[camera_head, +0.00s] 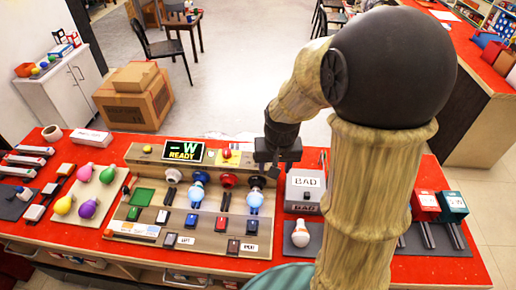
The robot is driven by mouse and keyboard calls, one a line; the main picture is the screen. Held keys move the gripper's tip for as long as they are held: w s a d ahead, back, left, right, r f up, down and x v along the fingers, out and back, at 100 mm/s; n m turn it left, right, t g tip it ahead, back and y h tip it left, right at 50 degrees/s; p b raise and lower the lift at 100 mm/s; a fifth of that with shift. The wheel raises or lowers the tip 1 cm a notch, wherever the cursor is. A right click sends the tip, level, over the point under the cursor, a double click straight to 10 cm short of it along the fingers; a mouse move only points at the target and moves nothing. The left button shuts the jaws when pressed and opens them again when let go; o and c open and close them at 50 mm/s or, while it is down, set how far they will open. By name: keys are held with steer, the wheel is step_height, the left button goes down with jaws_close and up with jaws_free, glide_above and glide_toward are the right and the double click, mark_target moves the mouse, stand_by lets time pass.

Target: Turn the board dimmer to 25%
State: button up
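The wooden test board (210,243) lies on the red table, with a display (183,151) reading "-W READY" at its back. It carries several dark switches and sockets, a green square (143,197), a red button (226,154) on a yellow plate, and two lit bluish bulbs (197,192). I cannot tell which part is the dimmer, nor read its setting. My gripper (272,170) hangs above the board's back right corner, close to the right bulb's socket. Its fingertips are small and dark; I cannot tell whether they are open or touch anything.
A grey box labelled "BAD" (304,180) stands right of the board, with a white bulb (301,234) on a dark mat in front. Coloured bulbs (85,173) lie on a tray at left. Red (425,201) and teal (452,202) boxes stand at right. My arm hides part of the table.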

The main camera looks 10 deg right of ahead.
steer(key=w+r+m+g+p, duration=0.1)
steer(key=w+m+p, duration=0.4)
steer(key=w, duration=1.6)
steer(key=shift+w+m+g, duration=0.15)
steer(key=shift+m+g, duration=0.35)
steer(key=shift+m, duration=0.1)
steer(key=shift+a+f+p, duration=0.1)
steer(key=shift+p, duration=0.2)
step_height(320, 180, down, 17)
steer(key=p, duration=0.6)
steer(key=c, duration=1)
